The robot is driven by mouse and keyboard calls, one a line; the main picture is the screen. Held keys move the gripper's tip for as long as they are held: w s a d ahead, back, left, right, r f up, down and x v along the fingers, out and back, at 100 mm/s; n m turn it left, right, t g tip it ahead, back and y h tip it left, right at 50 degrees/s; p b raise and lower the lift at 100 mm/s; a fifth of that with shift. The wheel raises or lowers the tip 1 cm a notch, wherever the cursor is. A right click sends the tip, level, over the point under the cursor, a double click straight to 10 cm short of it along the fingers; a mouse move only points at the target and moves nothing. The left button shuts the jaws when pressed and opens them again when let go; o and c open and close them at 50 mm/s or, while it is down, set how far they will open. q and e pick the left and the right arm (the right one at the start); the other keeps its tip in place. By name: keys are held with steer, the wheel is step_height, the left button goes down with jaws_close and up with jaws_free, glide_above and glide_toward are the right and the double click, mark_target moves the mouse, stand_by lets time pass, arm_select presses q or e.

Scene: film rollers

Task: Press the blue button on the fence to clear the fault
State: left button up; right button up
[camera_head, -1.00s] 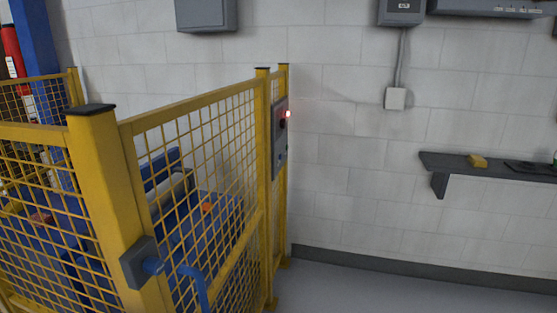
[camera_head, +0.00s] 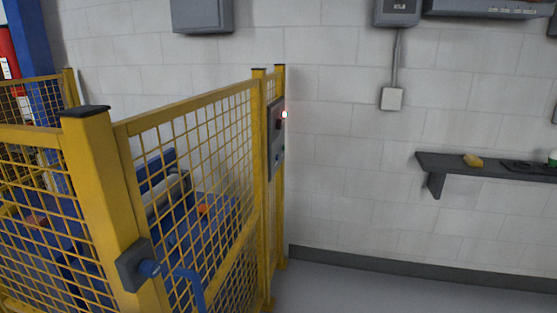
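A yellow mesh fence (camera_head: 190,108) fills the left and middle of the head view. A grey control panel (camera_head: 276,140) is mounted on its far post and seen nearly edge-on. The panel's face is too oblique to make out a blue button clearly. Neither of my grippers is in view.
Blue machinery (camera_head: 165,205) stands behind the mesh. Grey boxes (camera_head: 202,15) hang on the block wall. Grey floor (camera_head: 380,288) is clear to the right of the fence.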

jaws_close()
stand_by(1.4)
